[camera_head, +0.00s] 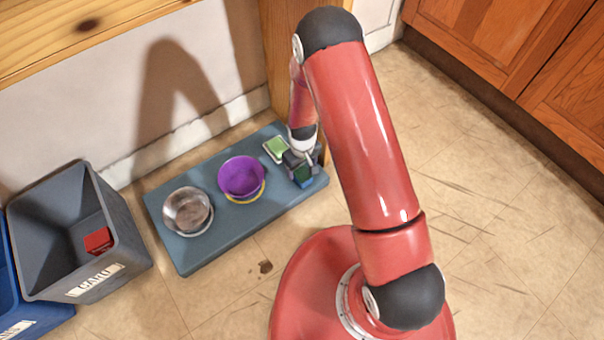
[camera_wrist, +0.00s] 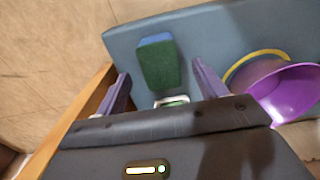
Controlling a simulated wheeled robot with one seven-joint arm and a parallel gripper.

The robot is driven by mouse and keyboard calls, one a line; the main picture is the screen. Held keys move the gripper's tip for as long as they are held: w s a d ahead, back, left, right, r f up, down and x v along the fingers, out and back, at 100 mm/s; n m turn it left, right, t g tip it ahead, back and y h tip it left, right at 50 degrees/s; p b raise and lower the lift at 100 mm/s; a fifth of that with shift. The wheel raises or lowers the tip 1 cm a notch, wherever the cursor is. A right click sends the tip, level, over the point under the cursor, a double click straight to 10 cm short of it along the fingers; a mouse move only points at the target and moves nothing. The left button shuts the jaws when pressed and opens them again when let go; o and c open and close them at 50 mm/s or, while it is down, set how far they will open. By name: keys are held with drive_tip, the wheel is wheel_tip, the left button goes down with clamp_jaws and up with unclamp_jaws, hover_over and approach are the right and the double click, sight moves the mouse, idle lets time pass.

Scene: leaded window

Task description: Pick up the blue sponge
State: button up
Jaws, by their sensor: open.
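The blue sponge (camera_head: 304,178) lies on the right end of the grey-blue mat (camera_head: 235,222) on the floor. It has a dark green top and a blue side. In the wrist view the sponge (camera_wrist: 160,64) lies ahead of and between my two fingers, with its blue edge at the far end. My gripper (camera_head: 301,160) is open and empty above the right end of the mat, and partly hides the sponge in the head view. The fingers also show in the wrist view (camera_wrist: 161,76), one to each side. I cannot tell how high they are above the sponge.
A light green sponge (camera_head: 276,148) lies just behind my gripper. A purple bowl (camera_head: 241,177) on a yellow-rimmed dish (camera_head: 247,201) and a metal bowl (camera_head: 187,211) stand to the left. A grey bin (camera_head: 45,218) holds a red object (camera_head: 99,240). A wooden post (camera_head: 279,60) stands behind.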

sight(301, 172)
wheel_tip(301, 172, down, 4)
drive_tip(key=shift+w+a+r, duration=0.1)
drive_tip(key=shift+r, duration=0.05)
drive_tip(key=c, duration=1.1)
drive_tip(key=shift+o, duration=0.2)
drive_tip(key=shift+r, duration=0.15)
wheel_tip(301, 172, up, 20)
drive_tip(key=p, duration=0.3)
